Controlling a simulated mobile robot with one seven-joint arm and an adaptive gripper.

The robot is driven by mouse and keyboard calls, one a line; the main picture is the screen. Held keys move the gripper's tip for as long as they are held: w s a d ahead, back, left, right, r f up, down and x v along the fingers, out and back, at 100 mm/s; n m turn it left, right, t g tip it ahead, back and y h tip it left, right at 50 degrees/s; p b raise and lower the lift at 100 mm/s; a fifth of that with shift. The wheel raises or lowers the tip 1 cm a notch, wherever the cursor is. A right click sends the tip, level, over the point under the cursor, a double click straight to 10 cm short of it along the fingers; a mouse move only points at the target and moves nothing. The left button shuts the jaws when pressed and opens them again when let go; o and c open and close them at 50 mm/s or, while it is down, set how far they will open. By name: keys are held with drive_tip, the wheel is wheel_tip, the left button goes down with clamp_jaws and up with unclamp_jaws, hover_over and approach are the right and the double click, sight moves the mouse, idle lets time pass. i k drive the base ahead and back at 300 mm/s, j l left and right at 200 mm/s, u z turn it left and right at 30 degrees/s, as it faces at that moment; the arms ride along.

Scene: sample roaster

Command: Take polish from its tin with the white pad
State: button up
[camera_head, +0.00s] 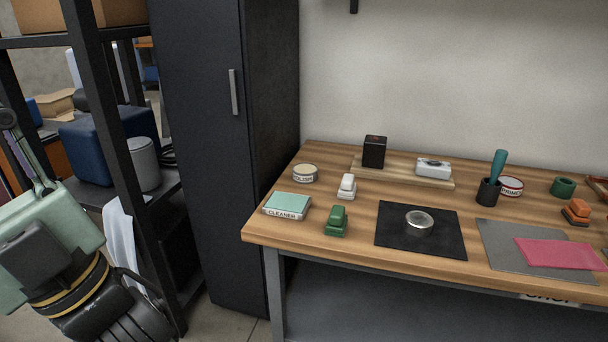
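The polish tin (304,174), a low round tin with a cream top and a label reading POLISH, stands at the left back of the wooden bench. The white pad (347,188), a small white block with a raised grip, stands just right of it, apart from it. Part of my arm shows at the lower left, in front of the shelf. My gripper (130,315) seems to be the dark part at its lower end, cut by the bottom edge, away from the bench. Its fingers cannot be made out, and I see nothing held in it.
A cleaner box (287,205) and green pad (337,220) stand near the front left. A round metal piece (418,221) sits on a black mat (390,239). Behind are a wooden board (400,176), black box (374,152) and white block (433,168). A dark cabinet (215,150) adjoins the bench.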

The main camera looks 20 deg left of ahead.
sight(347, 190)
drive_tip(key=i+j+z, duration=0.25)
drive_tip(key=i+j, duration=0.15)
drive_tip(key=i, duration=0.3)
drive_tip(key=i+j+z, duration=0.3)
drive_tip(key=i+j, duration=0.25)
drive_tip(key=i, duration=0.05)
